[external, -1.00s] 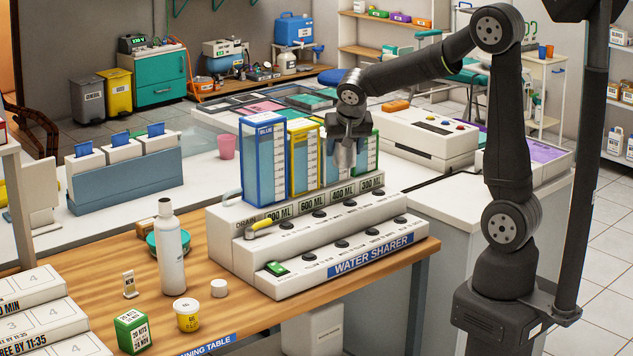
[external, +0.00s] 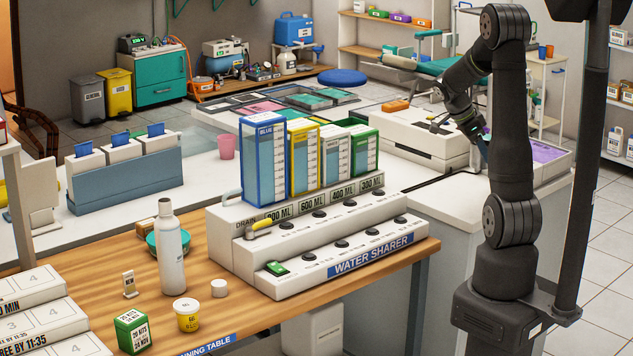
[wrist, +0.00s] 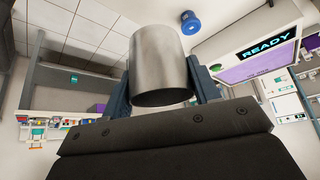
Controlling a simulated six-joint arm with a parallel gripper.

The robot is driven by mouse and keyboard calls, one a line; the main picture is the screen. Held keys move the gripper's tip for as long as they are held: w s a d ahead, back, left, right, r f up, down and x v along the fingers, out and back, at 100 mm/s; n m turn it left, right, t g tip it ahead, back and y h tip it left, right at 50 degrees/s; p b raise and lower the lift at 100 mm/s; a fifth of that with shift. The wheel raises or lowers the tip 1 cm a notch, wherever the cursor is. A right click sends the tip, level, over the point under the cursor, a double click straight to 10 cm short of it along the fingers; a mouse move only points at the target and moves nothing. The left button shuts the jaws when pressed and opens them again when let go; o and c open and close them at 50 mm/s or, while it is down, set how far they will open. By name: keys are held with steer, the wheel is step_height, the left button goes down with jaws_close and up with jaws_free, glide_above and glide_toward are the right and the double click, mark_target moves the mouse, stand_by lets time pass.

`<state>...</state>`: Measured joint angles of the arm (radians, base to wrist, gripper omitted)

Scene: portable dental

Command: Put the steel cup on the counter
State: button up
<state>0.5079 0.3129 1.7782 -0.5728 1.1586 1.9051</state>
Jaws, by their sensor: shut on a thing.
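The steel cup (wrist: 158,62) is a plain grey metal cylinder, seen close up in the wrist view. My gripper (wrist: 163,88) is shut on it, with a dark finger on either side. The white counter (external: 455,198) runs behind the wooden table and under that machine. I cannot tell the exact height of the cup above it.
The water sharer (external: 330,245) with several coloured tanks stands on the wooden table (external: 235,310). The counter's front right corner (external: 460,205) is bare.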

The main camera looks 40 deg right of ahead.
steer(key=s+d+m+g, duration=0.1)
steer(key=s+d+m, duration=0.1)
steer(key=s+d, duration=0.15)
steer(key=shift+y, duration=0.4)
steer(key=w+a+f, duration=0.1)
steer(key=w+f, duration=0.1)
steer(key=w, duration=0.1)
steer(key=w+a+f, duration=0.2)
steer(key=w+f, duration=0.1)
steer(key=w+a+f, duration=0.2)
steer(key=w, duration=0.2)
steer(key=shift+a+f, duration=0.15)
steer(key=shift+a, duration=0.05)
steer(key=shift+f, duration=1.95)
steer(key=shift+f, duration=0.1)
steer(key=o, duration=1)
steer(key=shift+o, duration=0.2)
steer(key=v, duration=1.2)
